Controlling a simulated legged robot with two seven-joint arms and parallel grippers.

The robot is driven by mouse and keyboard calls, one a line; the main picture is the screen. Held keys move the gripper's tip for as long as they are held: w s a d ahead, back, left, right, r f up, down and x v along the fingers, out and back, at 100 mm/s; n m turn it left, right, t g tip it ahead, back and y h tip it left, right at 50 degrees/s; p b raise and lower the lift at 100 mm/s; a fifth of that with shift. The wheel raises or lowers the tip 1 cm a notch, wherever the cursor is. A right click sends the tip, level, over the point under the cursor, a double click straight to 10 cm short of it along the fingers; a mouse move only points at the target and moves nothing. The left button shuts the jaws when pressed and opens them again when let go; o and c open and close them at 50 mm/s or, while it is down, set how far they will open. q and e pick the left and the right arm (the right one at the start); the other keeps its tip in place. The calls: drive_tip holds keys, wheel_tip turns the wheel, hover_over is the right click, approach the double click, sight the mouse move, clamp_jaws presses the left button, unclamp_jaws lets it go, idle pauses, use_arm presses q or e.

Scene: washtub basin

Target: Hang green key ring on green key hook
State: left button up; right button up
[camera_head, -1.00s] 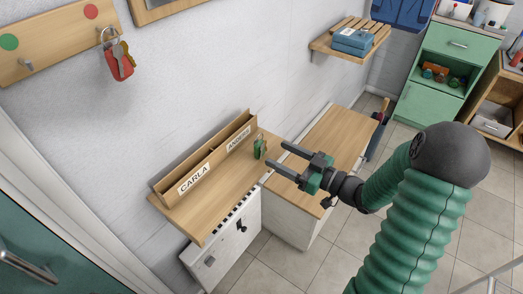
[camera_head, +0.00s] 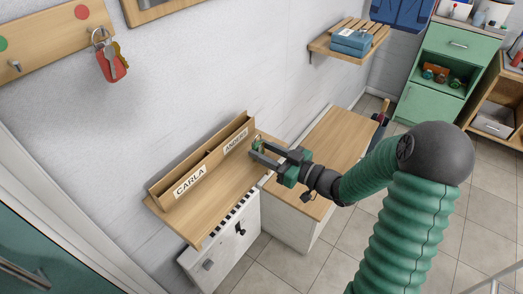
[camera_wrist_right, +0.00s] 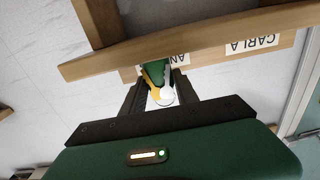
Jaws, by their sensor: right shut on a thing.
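The green key ring (camera_head: 257,143) is at the right end of the wooden letter shelf, mostly covered by my right gripper (camera_head: 259,152) in the head view. The right wrist view shows its green tag (camera_wrist_right: 153,73), a yellowish key and a pale round part between the fingers. My right gripper is shut on the green key ring, close beside the shelf. The green key hook (camera_head: 15,66) is a small metal peg on the wall board at the far left, below a green dot (camera_head: 2,44) cut by the picture edge. It is bare. My left gripper is not in view.
A red key ring (camera_head: 112,65) hangs on the hook below the red dot (camera_head: 81,12). The letter holder (camera_head: 205,160) with CARLA and ANDERS labels stands against the wall on the shelf (camera_head: 210,215). Bare wall lies between shelf and key board (camera_head: 50,38).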

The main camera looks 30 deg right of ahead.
drive_tip(key=shift+a, duration=0.15)
clamp_jaws()
drive_tip(key=shift+a+r, duration=0.1)
drive_tip(key=shift+a, duration=0.05)
